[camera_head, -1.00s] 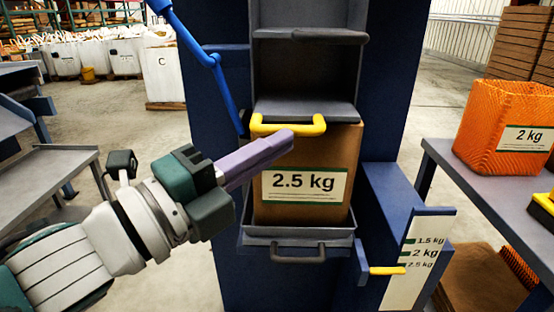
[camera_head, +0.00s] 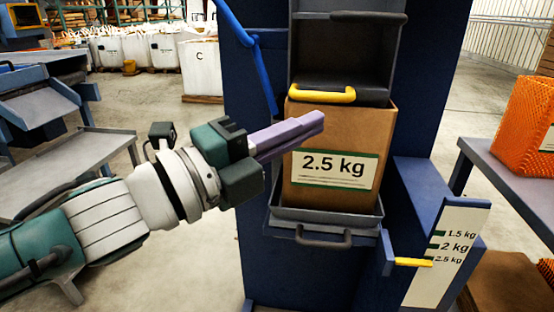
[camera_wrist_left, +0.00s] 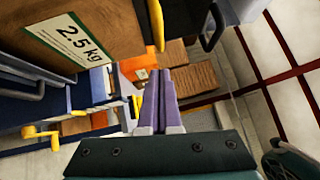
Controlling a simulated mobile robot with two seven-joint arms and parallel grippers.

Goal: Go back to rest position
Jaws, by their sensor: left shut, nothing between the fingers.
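My left gripper (camera_head: 318,122) comes in from the left in the head view, with its purple fingers shut and nothing between them. Its fingertips overlap the upper left of the cardboard box labelled 2.5 kg (camera_head: 340,192) in the picture; whether they touch it I cannot tell. The left wrist view shows the closed fingers (camera_wrist_left: 158,88) pointing ahead, with the box (camera_wrist_left: 95,28) to their upper left. My right gripper is in neither view.
The box stands on a grey tray (camera_head: 325,222) of the blue grader, below a yellow handle (camera_head: 322,94). A blue lever (camera_head: 256,60) is above my gripper. A weight scale (camera_head: 448,255) with a yellow pointer is lower right. An orange crate (camera_head: 524,125) stands on the right table.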

